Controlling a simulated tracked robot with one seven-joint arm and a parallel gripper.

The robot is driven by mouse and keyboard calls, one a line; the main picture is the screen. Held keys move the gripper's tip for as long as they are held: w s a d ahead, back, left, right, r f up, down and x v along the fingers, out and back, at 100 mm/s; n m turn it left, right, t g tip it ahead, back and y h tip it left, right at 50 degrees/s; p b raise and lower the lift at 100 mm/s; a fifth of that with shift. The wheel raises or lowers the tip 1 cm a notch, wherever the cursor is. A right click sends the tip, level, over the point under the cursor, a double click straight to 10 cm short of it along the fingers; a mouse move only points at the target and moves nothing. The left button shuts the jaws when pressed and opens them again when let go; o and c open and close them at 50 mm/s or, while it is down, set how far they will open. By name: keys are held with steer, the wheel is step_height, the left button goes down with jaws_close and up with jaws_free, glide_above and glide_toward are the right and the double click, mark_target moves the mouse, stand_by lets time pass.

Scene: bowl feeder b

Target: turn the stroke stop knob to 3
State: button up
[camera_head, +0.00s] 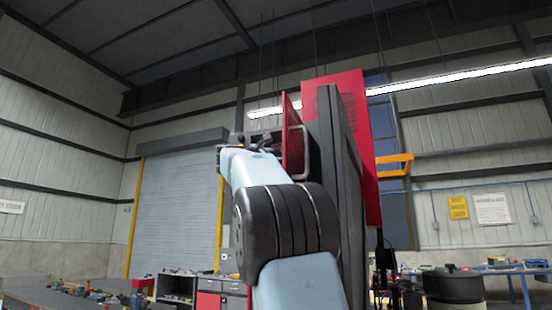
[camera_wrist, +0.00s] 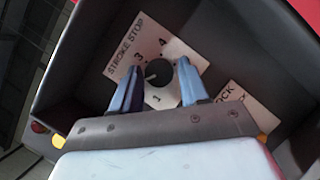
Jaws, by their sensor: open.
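The stroke stop knob (camera_wrist: 159,73) is round and black, on a pale plate lettered STROKE STOP (camera_wrist: 126,50) in the wrist view. The digits 3, 4 and 1 show around it. Its white mark points left and slightly down, between the 3 and the 1, toward my left finger. Any digit there is hidden by that finger. My gripper (camera_wrist: 159,67) is open, with one blue finger on each side of the knob. I cannot tell whether either finger touches it. In the head view, the knob and fingers are not visible.
The dark panel has raised side walls around the plate. A second pale plate (camera_wrist: 243,99), lettering partly hidden, is to the right. In the head view, a tall red panel (camera_head: 350,110) stands behind my arm, with a yellow bracket (camera_head: 395,160) right and a roller door (camera_head: 178,215) left.

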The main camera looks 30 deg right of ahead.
steer(key=c, duration=0.7)
steer(key=shift+c, duration=0.2)
steer(key=shift+m, duration=0.4)
steer(key=shift+m+g, duration=0.3)
steer(key=shift+g, duration=0.1)
steer(key=m+g+y, duration=0.1)
steer(key=m, duration=0.4)
steer(key=shift+r+g+y, duration=0.15)
steer(key=shift+g+y, duration=0.25)
steer(key=m+y, duration=0.1)
steer(key=m, duration=0.2)
steer(key=shift+m+y, duration=0.3)
steer(key=shift+m, duration=0.3)
steer(key=shift+w+m+y, duration=0.15)
steer(key=shift+m+y, duration=0.35)
steer(key=shift+m, duration=0.1)
